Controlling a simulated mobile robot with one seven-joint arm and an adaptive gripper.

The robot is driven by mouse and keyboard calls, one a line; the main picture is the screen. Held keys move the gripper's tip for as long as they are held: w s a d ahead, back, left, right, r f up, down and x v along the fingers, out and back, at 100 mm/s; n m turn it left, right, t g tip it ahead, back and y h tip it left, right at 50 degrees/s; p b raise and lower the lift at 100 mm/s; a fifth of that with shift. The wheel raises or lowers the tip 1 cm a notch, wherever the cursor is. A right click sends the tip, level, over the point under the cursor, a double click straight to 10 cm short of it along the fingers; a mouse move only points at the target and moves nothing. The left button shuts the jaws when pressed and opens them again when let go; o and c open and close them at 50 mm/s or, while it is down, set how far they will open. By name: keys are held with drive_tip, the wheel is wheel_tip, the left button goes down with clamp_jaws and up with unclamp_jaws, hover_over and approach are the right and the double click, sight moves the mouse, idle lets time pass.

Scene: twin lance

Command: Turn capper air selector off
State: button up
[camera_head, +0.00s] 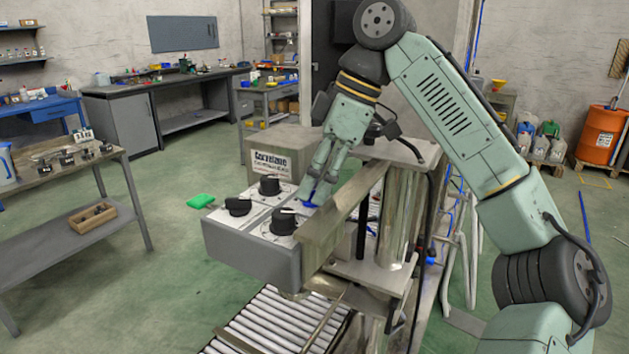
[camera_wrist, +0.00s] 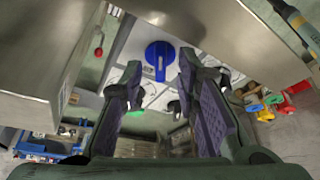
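A blue selector knob (camera_wrist: 160,51) with a white pointer line sits on a pale panel (camera_wrist: 132,50) in the wrist view. The line runs up and down the picture. The knob also shows as a small blue patch (camera_head: 311,204) on the control box (camera_head: 250,250) in the head view. My gripper (camera_wrist: 160,85) is open, with its fingers apart on either side of the view and the knob showing beyond the gap. In the head view my gripper (camera_head: 318,190) points down at the box's right side, close to the knob; contact cannot be told. Labels are unreadable.
Several black knobs (camera_head: 269,185) stand on the same box, left of my gripper. A metal beam (camera_head: 345,205) runs close along its right side. A roller conveyor (camera_head: 275,325) lies below. A cardboard box (camera_head: 275,165) stands behind. Green floor is open at left.

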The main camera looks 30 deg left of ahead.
drive_tip(key=shift+a+f, duration=0.1)
drive_tip(key=shift+f, duration=0.1)
drive_tip(key=shift+c, duration=0.4)
clamp_jaws()
